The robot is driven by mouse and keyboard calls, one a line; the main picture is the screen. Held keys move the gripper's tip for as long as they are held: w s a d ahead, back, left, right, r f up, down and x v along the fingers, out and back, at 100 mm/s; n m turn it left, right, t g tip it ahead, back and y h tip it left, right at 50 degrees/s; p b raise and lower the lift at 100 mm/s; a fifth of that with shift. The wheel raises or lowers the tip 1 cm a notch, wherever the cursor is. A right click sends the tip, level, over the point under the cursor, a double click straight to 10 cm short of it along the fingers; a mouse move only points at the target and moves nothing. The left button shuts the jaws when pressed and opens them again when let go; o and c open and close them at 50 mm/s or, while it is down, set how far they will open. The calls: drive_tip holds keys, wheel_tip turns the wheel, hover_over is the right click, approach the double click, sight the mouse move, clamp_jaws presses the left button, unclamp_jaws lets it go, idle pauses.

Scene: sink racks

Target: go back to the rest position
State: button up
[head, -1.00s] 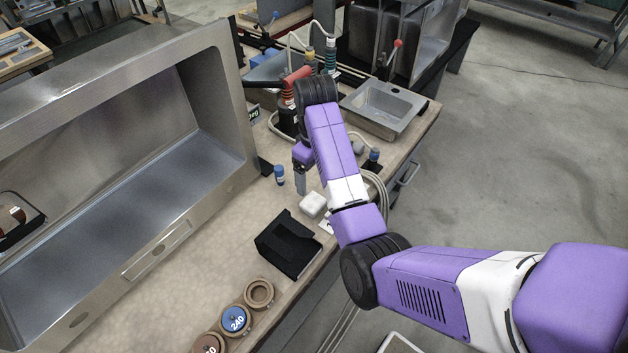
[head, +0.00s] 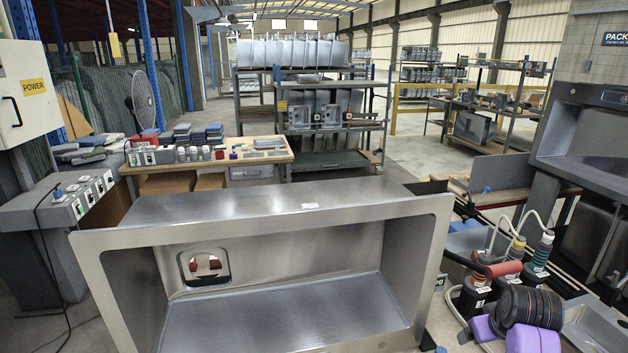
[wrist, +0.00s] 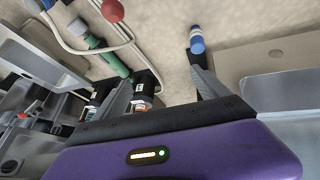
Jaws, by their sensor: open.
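My gripper (wrist: 163,95) shows in the wrist view with its two dark fingers apart and nothing between them.
A large steel sink (head: 270,210) fills the head view's front. Black bottles with coloured tops (head: 475,295) stand beside my arm; they also show in the wrist view (wrist: 145,88). A workbench (head: 210,160) and racks (head: 330,120) stand behind.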

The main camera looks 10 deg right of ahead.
drive_tip(key=s+a+r+t, duration=0.2)
drive_tip(key=s+a+t, duration=0.4)
drive_tip(key=s+a, duration=0.3)
drive_tip(key=s+a+r+t, duration=0.3)
drive_tip(key=s+a+t, duration=0.2)
drive_tip(key=s+a, duration=0.4)
drive_tip(key=s+a+y, duration=0.1)
drive_tip(key=s+a, duration=0.2)
drive_tip(key=s, duration=0.4)
drive_tip(key=s+a+n+g+y, duration=0.1)
drive_tip(key=s+a, duration=0.2)
drive_tip(key=s, duration=0.4)
drive_tip(key=s+a+r+y+b, duration=0.1)
drive_tip(key=s+a, duration=0.3)
drive_tip(key=s, duration=0.3)
drive_tip(key=shift+s+g, duration=0.3)
drive_tip(key=shift+s, duration=0.05)
